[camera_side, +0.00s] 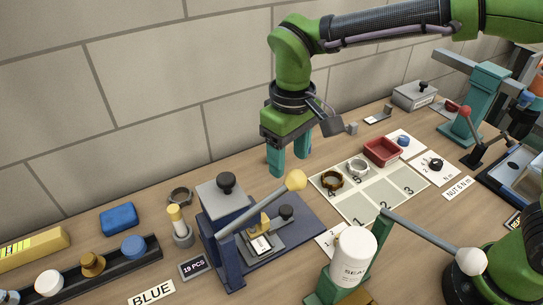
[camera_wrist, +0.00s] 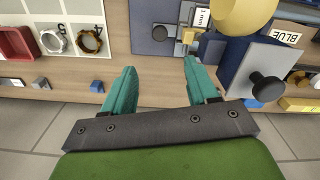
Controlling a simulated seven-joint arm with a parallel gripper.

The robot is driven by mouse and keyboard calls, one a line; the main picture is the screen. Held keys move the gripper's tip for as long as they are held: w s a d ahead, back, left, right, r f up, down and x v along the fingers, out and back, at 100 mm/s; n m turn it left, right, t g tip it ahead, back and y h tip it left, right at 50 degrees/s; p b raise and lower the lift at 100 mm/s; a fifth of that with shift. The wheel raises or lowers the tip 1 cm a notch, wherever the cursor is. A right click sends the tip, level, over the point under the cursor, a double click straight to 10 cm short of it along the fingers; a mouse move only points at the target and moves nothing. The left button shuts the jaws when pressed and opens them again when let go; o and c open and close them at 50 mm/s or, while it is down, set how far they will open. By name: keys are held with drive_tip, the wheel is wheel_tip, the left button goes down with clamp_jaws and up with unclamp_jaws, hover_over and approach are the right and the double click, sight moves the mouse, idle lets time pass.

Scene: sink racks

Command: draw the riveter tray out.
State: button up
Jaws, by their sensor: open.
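The riveter (camera_side: 222,225) is a dark blue press with a grey top block, a black knob and a lever ending in a yellow ball. The tray knob also shows in the wrist view (camera_wrist: 160,33), beyond the fingertips. My gripper (camera_side: 289,162) has teal fingers pointing down, open and empty, behind the base plate and above the table. It also shows in the wrist view (camera_wrist: 160,70), apart from the knob.
The raised lever (camera_side: 258,208) slants over the tray. A numbered mat (camera_side: 370,195) with rings and a red bin (camera_side: 383,151) lie to the right. A white SEAL bottle (camera_side: 353,258) stands in front. The wall is close behind; some table beneath my gripper is bare.

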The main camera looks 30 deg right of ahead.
sight(286, 209)
wheel_tip(286, 209, down, 14)
drive_tip(key=shift+f, duration=0.2)
clamp_jaws()
idle(0.5)
